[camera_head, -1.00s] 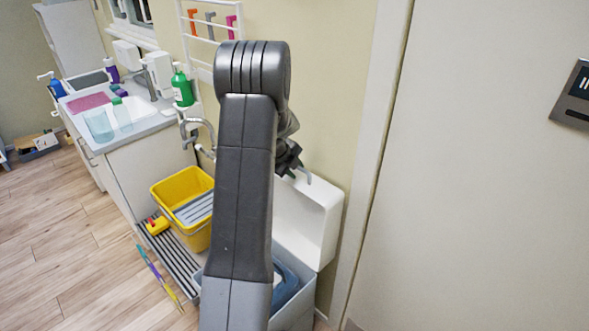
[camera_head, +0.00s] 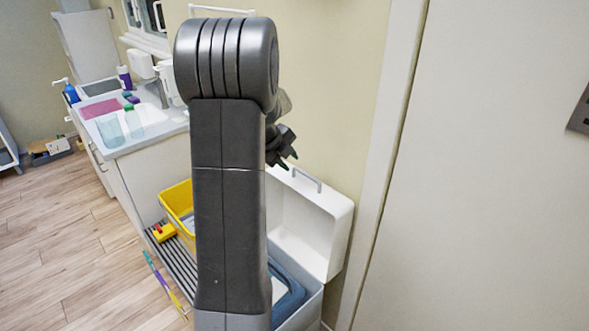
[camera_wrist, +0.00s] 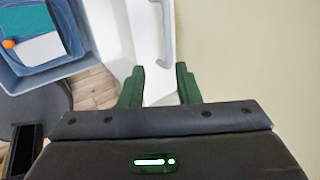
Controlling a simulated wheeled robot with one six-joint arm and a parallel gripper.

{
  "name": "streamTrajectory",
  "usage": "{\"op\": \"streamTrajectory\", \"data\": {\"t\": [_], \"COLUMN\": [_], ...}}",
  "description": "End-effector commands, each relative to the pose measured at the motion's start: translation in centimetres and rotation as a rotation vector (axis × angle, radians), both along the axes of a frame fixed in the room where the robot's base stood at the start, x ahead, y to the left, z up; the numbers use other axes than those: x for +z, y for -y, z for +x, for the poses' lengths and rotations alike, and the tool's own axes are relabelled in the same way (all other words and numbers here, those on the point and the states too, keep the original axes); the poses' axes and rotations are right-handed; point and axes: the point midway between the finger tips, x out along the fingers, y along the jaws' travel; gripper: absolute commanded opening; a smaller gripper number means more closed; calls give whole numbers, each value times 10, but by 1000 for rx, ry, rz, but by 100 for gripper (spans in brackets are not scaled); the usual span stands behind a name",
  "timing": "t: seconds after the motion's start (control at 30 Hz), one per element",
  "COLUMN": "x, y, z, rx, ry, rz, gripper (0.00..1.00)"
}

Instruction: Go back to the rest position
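My arm stands upright in the middle of the head view, bent over at the top. My gripper (camera_head: 284,148) shows partly behind it, in front of the wall and above the open white lid. In the wrist view my gripper (camera_wrist: 160,82) has its two green fingers spread apart, with nothing held between them. The white lid (camera_wrist: 153,40) with its handle shows behind the fingers.
A grey box (camera_head: 309,312) with the raised white lid (camera_head: 322,222) stands by the wall; the wrist view shows teal, white and orange things inside. A yellow bucket (camera_head: 177,200) sits on a slatted rack, partly hidden. A sink counter (camera_head: 150,135) stands left.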

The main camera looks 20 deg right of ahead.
Motion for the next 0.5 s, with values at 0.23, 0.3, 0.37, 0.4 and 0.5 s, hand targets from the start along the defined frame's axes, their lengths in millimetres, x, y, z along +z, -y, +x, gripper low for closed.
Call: {"op": "streamTrajectory", "data": {"t": [0.23,0.3,0.37,0.4,0.5], "x": [13,14,14,14,13], "y": [-8,-8,-8,-8,-8], "z": [-3,-4,-4,-4,-4], "rx": [-1,-1,-1,-1,-1], "ry": [1,0,0,0,0], "rz": [0,1,1,1,1], "gripper": [30,30,30,30,30]}}
